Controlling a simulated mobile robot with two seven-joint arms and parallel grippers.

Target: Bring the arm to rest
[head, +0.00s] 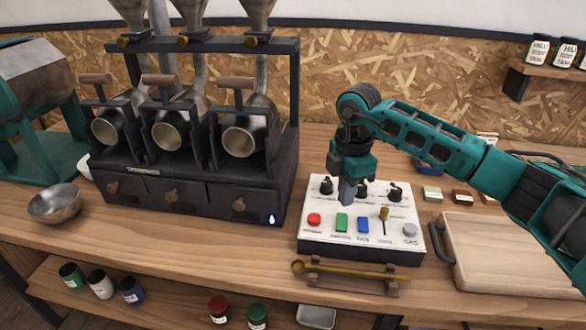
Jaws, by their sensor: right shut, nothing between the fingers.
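My right arm (430,135) comes in from the right, with its elbow bent over the control panel. My right gripper (346,200) points straight down at the back left of the white control panel (318,236), in front of part of its row of black knobs. Its fingers are shut and hold nothing. I cannot tell whether the fingertips touch the panel. My left gripper is not in view.
A dark three-barrel sample roaster (200,200) stands left of the panel. A metal bowl (55,204) is at the far left. A wooden board (510,255) lies to the right. A brass scoop (350,272) rests on a stand in front. Jars stand on the lower shelf.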

